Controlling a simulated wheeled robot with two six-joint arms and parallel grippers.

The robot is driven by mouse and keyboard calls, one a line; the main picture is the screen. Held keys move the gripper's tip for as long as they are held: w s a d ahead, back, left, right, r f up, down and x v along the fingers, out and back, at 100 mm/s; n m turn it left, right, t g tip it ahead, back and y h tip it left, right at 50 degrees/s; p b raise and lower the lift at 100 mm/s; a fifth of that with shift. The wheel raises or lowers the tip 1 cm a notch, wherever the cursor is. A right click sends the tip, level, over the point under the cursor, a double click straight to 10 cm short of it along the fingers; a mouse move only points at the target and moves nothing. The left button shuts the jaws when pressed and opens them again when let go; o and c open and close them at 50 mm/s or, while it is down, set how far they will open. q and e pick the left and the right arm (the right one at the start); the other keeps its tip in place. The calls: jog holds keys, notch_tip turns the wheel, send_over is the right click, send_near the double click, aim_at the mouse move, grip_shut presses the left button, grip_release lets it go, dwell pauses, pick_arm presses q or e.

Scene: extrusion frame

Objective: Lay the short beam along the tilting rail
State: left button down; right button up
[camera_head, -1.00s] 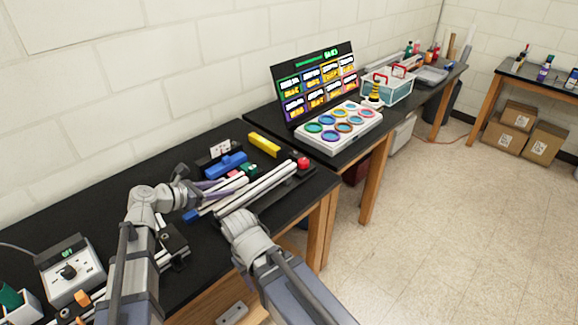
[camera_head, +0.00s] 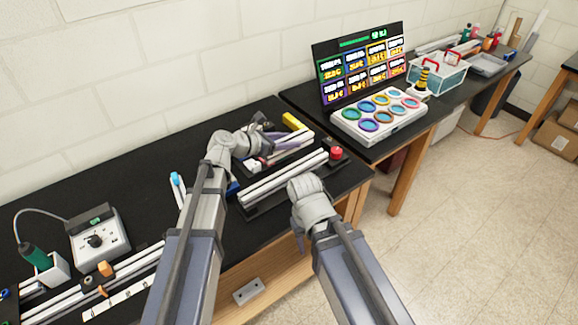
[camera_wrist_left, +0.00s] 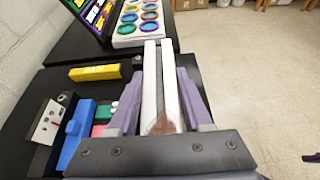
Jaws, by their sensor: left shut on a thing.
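The short beam (camera_wrist_left: 149,90) is pale and slotted. In the left wrist view it lies lengthwise between the purple fingers of my left gripper (camera_wrist_left: 160,115), which is shut on it. In the head view my left gripper (camera_head: 276,150) is over the back of the fixture, and part of the beam (camera_head: 294,146) shows beyond it. A long pale double-edged rail (camera_head: 284,180), apparently the tilting rail, lies in front of it on a dark base. The beam looks roughly parallel to this rail. My right gripper (camera_head: 300,243) hangs by the table's front edge, its fingertips mostly hidden by the arm.
A red button (camera_head: 336,153) stands at the rail's right end. A yellow block (camera_head: 294,121) lies behind; a blue block (camera_wrist_left: 75,135) and a white socket box (camera_wrist_left: 47,124) show in the left wrist view. A panel of coloured rings (camera_head: 380,117) stands on the farther table.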

aim_at(287, 152)
pick_arm(q)
notch_tip(287, 152, down, 4)
jog(key=b, duration=0.3)
jog(key=shift+f, duration=0.25)
jog(key=shift+b, duration=0.3)
notch_tip(287, 152, down, 4)
jog(key=b, duration=0.3)
jog(key=shift+r, duration=0.15)
jog(key=shift+f+b, duration=0.5)
jog(key=shift+b, duration=0.3)
jog(key=shift+c, duration=1.6)
grip_release()
jog(key=shift+r, duration=0.1)
